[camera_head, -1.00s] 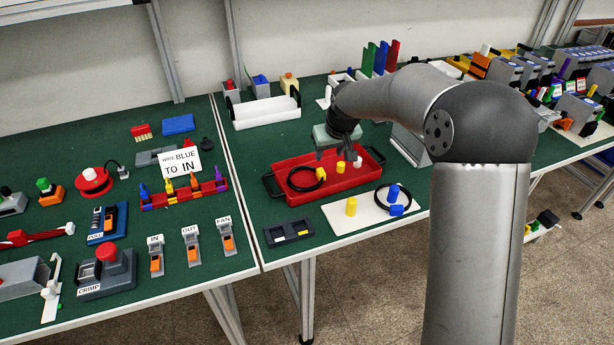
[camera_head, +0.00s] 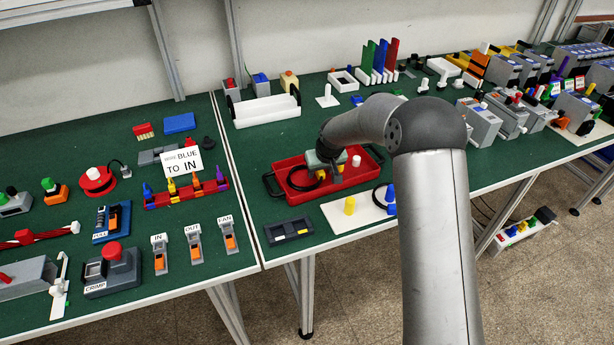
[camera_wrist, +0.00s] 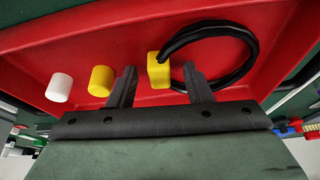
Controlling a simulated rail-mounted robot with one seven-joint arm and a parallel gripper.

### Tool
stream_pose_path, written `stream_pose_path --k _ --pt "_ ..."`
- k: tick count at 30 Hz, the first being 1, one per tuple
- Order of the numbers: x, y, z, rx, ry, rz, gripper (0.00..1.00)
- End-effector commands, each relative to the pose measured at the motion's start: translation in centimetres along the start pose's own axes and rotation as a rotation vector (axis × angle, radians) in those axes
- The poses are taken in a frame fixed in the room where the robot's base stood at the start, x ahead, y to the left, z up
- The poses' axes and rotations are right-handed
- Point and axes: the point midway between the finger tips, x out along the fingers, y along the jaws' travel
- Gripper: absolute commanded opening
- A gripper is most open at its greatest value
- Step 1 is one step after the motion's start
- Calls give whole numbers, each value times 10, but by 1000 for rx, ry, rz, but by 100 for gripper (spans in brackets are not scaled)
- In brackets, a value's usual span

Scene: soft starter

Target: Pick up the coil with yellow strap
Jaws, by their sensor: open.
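The coil with yellow strap is a black ring (camera_wrist: 216,37) with a yellow block-shaped strap (camera_wrist: 158,70), lying in the red tray (camera_wrist: 60,40). I cannot tell whether the fingers touch the strap. In the head view my gripper (camera_head: 337,178) is low over the tray.
A yellow peg (camera_wrist: 101,80) stands just beside the left fingertip, and a white peg (camera_wrist: 59,86) stands farther left. In front of the tray lies a white board (camera_head: 345,221) with a yellow peg and a partly hidden blue-strapped coil. The tray walls surround the gripper.

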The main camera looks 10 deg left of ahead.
Motion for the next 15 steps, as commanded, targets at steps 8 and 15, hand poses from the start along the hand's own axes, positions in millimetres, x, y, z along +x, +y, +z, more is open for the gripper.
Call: stream_pose_path --k 8,15 --pt "0 0 0 0 0 0 0" --pt "-1 0 0 0 1 0 0"
